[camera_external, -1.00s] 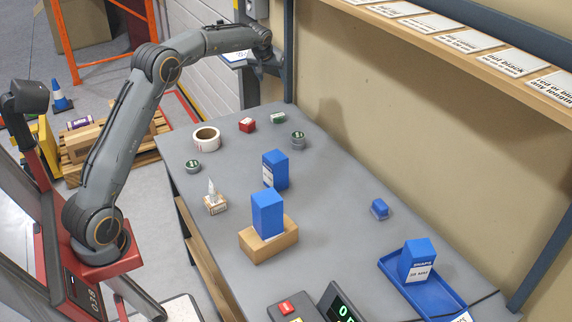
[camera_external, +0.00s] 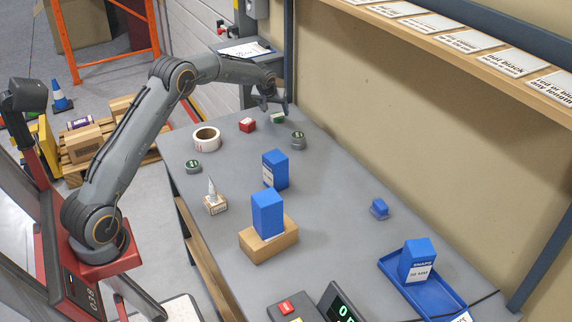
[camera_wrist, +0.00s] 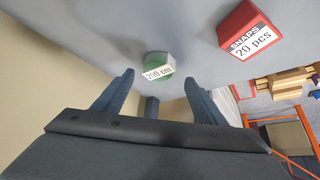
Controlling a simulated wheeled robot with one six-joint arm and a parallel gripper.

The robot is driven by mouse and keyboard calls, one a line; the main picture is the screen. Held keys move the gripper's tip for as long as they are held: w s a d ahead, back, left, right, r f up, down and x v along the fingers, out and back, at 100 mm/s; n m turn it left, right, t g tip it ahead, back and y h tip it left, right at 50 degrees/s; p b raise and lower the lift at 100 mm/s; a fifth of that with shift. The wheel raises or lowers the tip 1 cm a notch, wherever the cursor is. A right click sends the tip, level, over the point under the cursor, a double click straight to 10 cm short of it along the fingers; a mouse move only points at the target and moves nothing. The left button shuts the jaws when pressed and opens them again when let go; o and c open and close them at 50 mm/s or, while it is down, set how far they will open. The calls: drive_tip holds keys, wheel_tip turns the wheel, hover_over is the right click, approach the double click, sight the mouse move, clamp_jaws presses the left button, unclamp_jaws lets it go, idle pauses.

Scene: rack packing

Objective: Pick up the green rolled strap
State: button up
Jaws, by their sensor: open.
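A small green rolled strap (camera_external: 278,117) lies on the far end of the grey table (camera_external: 335,200). In the wrist view the strap (camera_wrist: 154,60) carries a white "200 cm" label and lies beyond the fingertips, roughly between their lines. My gripper (camera_external: 270,104) is above the table close to the strap, pointing down. In the wrist view my gripper (camera_wrist: 160,84) has its fingers spread with nothing between them.
A red snaps box (camera_external: 247,124) lies left of the strap. Blue boxes, one a blue box (camera_external: 275,170), stand further along. A wall and shelf (camera_external: 480,50) border the right side.

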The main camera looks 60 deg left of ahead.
sight(278, 115)
drive_tip(key=shift+x, duration=1.8)
drive_tip(key=shift+d+f, duration=0.1)
drive_tip(key=shift+d, duration=0.1)
drive_tip(key=shift+c, duration=0.4)
drive_tip(key=c, duration=1.1)
drive_tip(key=shift+o, duration=0.2)
